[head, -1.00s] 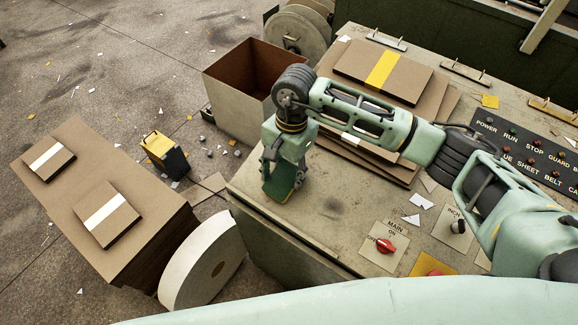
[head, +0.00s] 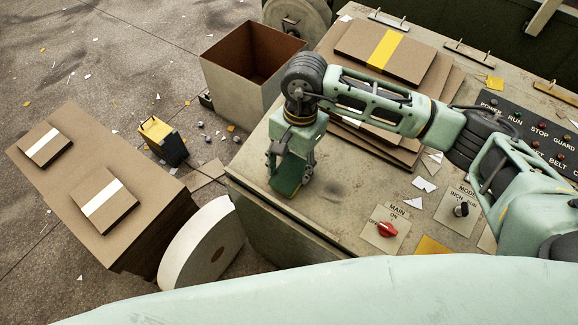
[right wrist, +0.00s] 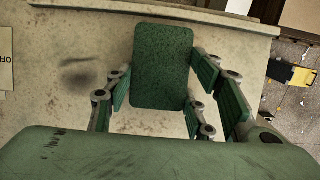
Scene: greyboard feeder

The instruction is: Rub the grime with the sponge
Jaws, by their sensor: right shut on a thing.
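My right gripper (head: 289,180) is shut on the sponge, a green, rough-faced block with rounded corners. The sponge shows best in the right wrist view (right wrist: 163,66), beyond the green finger pads; in the head view the gripper mostly hides it. The gripper points down over the left part of the greyish machine top (head: 355,245). The grime is a dark smudge (head: 335,188) on that top, just right of the gripper; it also shows in the right wrist view (right wrist: 80,78), left of the sponge and apart from it. I cannot tell whether the sponge touches the surface. My left gripper is out of view.
A red MAIN switch (head: 387,229) and a black mode knob (head: 461,209) stand right of the grime. Stacked brown boards (head: 375,50) lie behind my right arm. An open box (head: 225,85) and a white roll (head: 190,255) stand left of the machine. Paper scraps lie around.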

